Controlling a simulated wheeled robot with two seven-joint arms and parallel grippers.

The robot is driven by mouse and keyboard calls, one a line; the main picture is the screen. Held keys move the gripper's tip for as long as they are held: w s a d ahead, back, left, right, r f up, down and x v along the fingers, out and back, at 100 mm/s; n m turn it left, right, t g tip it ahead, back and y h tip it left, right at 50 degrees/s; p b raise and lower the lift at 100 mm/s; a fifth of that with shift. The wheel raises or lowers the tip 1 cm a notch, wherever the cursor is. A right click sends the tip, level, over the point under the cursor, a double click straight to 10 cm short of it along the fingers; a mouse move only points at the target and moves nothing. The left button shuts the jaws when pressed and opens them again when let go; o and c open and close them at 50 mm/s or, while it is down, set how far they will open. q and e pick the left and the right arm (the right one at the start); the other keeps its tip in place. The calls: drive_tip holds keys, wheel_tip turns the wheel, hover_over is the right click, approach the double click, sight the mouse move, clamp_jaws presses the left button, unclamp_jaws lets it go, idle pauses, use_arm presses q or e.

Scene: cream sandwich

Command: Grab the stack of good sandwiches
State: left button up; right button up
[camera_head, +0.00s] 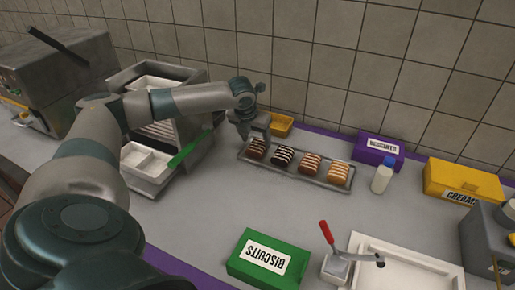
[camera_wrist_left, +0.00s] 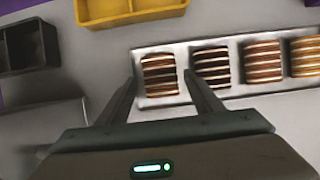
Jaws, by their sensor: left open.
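Several sandwich stacks stand in a row on a long grey tray (camera_head: 297,173). From left to right in the head view they are a brown stack (camera_head: 257,148), a dark stack with white cream (camera_head: 283,155), a lighter brown stack (camera_head: 309,163) and a tan stack (camera_head: 339,174). My left gripper (camera_head: 254,139) is above the tray's left end. In the left wrist view its open fingers (camera_wrist_left: 164,80) lie on either side of the leftmost brown stack (camera_wrist_left: 159,74), the right one between it and the dark stack (camera_wrist_left: 211,68). Contact cannot be told. My right gripper is not in view.
A yellow bin (camera_head: 281,125) is behind the tray. A purple box (camera_head: 378,152), a bottle (camera_head: 382,178) and a yellow creams box (camera_head: 463,184) stand to the right. A green biscuits box (camera_head: 240,266) and a red-handled tool (camera_head: 327,232) are in front. Counter between is clear.

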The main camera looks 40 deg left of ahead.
sight(258, 144)
use_arm(q)
drive_tip(key=p+x, duration=0.1)
drive_tip(key=x, duration=0.2)
drive_tip(key=shift+w, duration=0.15)
drive_tip(key=shift+w+a+f, duration=0.15)
drive_tip(key=shift+w+f, duration=0.05)
drive_tip(key=shift+f, duration=0.35)
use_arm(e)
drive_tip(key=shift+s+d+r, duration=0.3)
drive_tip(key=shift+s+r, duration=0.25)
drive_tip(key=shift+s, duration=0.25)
use_arm(q)
drive_tip(key=shift+c, duration=0.7)
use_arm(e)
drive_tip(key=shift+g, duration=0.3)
use_arm(q)
drive_tip(key=c, duration=0.7)
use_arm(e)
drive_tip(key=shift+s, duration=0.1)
